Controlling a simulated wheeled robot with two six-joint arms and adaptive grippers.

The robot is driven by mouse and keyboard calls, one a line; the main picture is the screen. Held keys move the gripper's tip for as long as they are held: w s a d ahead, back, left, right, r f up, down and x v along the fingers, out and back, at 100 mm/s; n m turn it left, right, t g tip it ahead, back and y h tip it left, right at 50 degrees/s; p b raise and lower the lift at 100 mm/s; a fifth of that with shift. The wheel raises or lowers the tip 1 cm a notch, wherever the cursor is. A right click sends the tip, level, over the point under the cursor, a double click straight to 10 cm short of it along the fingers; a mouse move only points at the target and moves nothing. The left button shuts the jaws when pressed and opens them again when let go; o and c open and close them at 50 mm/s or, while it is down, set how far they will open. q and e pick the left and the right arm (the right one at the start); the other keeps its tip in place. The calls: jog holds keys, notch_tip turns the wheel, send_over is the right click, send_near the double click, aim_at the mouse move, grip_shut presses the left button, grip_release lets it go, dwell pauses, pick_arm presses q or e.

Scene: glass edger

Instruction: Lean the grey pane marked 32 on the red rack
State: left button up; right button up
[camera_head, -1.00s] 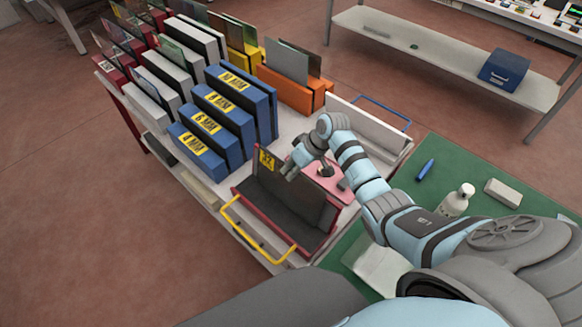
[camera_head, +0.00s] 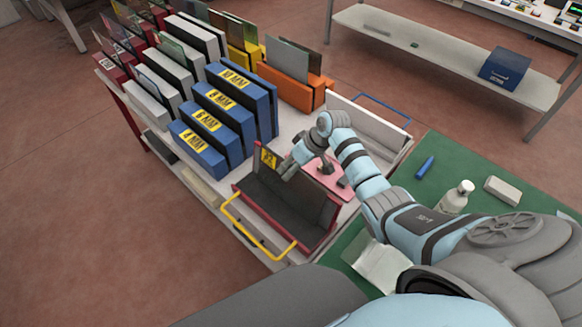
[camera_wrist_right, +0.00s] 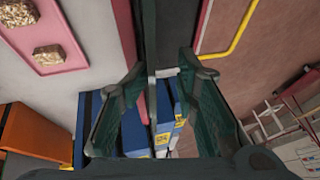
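The grey pane (camera_head: 300,197) with a yellow 32 label stands tilted in the red rack (camera_head: 250,206), its lower part inside. My right gripper (camera_head: 288,168) is at the pane's upper edge, near the label. In the right wrist view the pane shows nearly edge-on as a thin dark strip (camera_wrist_right: 149,40) between the two fingers. The fingers of my right gripper (camera_wrist_right: 160,66) are apart, with gaps beside the strip. Whether one finger touches the pane is not clear. My left gripper is not in view.
Blue labelled racks (camera_head: 225,120) stand behind the red rack. A yellow handle (camera_head: 262,235) runs along its front. A pink tray (camera_head: 335,180) is close on the right. A green mat (camera_head: 480,228) holds a bottle (camera_head: 456,197), a blue marker and a pale block.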

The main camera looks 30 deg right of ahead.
jog(key=shift+f, duration=0.15)
jog(key=shift+d+r, duration=0.15)
jog(key=shift+r, duration=0.05)
jog(key=v, duration=1.1)
jog(key=shift+r, duration=0.35)
jog(key=shift+s, duration=0.2)
